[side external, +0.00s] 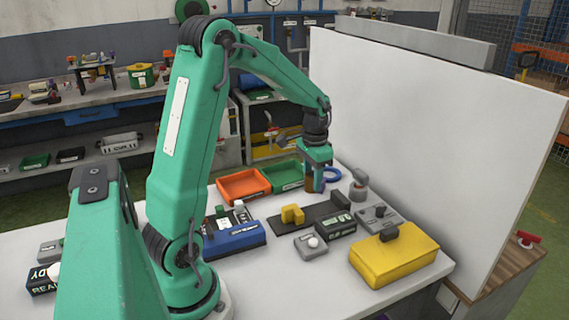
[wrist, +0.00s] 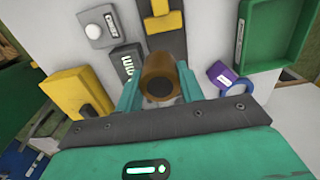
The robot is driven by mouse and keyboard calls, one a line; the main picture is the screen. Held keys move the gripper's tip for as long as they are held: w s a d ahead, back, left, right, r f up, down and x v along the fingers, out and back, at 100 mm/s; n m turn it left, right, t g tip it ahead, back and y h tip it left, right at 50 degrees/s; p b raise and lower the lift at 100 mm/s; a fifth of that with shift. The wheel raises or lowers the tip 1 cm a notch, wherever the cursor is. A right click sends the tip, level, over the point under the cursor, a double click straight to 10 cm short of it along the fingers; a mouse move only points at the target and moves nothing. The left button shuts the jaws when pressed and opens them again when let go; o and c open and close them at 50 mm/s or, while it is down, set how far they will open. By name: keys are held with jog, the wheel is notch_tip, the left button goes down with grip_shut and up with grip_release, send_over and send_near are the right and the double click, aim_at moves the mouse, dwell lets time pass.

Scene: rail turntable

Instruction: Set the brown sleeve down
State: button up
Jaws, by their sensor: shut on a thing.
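The brown sleeve (wrist: 160,72) is a hollow cylinder between the two teal fingers of my gripper (wrist: 158,90) in the wrist view. My gripper is shut on it, and I look down into its open end. In the side view my gripper (side external: 316,172) points down over the white table, beside the green tray, with the brown sleeve (side external: 309,183) partly hidden by the fingers. I cannot tell whether the sleeve's lower end touches the table.
A blue ring (wrist: 236,88) and a purple block (wrist: 221,74) lie close to the sleeve. The green tray (side external: 283,176) and orange tray (side external: 243,186) are left of my gripper. A dark strip (side external: 330,209) bears a yellow block (side external: 292,214). A yellow box (side external: 393,260) stands in front.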

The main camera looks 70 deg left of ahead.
jog(key=w+d+r, duration=0.1)
jog(key=w+d, duration=0.3)
jog(key=d, duration=0.6)
send_over(324, 210)
notch_tip(324, 210, down, 7)
jog(key=shift+r, duration=0.15)
jog(key=shift+f, duration=2)
jog(key=shift+f, duration=0.15)
jog(key=o, duration=1.2)
notch_tip(324, 210, up, 12)
jog(key=shift+r, duration=0.15)
